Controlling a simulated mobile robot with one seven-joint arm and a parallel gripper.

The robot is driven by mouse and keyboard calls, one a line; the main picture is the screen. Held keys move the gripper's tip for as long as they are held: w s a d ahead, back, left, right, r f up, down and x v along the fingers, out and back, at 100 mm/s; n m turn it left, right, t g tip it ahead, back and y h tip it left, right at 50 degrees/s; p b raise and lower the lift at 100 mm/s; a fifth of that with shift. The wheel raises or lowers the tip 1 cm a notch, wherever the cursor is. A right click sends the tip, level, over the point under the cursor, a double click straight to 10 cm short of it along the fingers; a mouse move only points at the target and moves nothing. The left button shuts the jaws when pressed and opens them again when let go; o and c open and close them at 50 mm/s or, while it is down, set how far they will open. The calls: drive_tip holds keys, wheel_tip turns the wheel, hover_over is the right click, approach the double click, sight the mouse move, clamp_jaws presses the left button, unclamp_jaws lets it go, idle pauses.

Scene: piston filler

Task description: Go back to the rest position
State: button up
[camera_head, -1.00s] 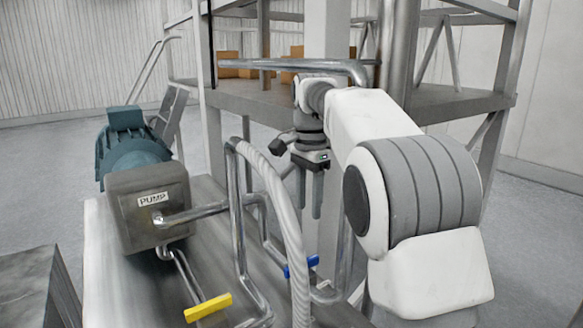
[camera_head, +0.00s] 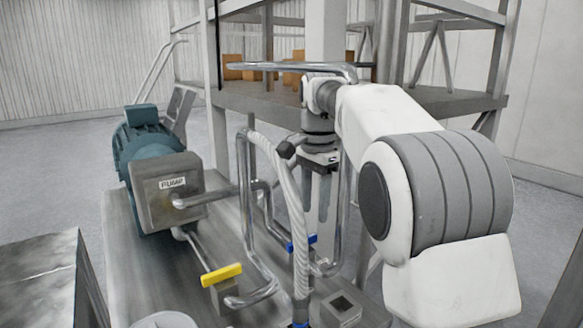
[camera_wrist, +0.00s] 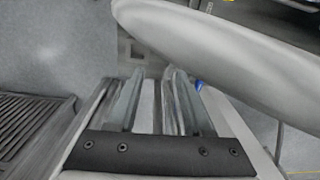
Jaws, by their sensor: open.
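My gripper (camera_head: 316,205) hangs pointing down in the head view, behind the pale ribbed hose and above the machine's base plate. Its two fingers are apart with nothing between them. The wrist view also shows my gripper (camera_wrist: 155,90) with its fingers spread and empty. A large pale curved tube (camera_wrist: 225,45) crosses close in front of the wrist camera at upper right; I cannot tell whether it touches my gripper.
The pump (camera_head: 168,188) with its teal motor stands at left. The ribbed hose (camera_head: 290,190), steel pipes, a yellow valve handle (camera_head: 221,274) and a blue handle (camera_head: 301,243) stand close around my gripper. A steel platform (camera_head: 430,100) with boxes is behind.

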drive_tip(key=s+d+r+n+t, duration=0.2)
drive_tip(key=s+d+r+n, duration=0.15)
drive_tip(key=s, duration=0.45)
drive_tip(key=s+d+f+n+t, duration=0.1)
drive_tip(key=s+d+f+n, duration=0.1)
drive_tip(key=s, duration=0.5)
drive_tip(key=s+d+f+n+t, duration=0.1)
drive_tip(key=s+d+f+n, duration=0.1)
drive_tip(key=s+f, duration=0.3)
drive_tip(key=s+d+f+n+t, duration=0.1)
drive_tip(key=s+d+f+n, duration=0.1)
drive_tip(key=s, duration=0.6)
drive_tip(key=shift+s+f+n+b, duration=0.45)
drive_tip(key=shift+f+n, duration=0.1)
drive_tip(key=shift+f, duration=0.3)
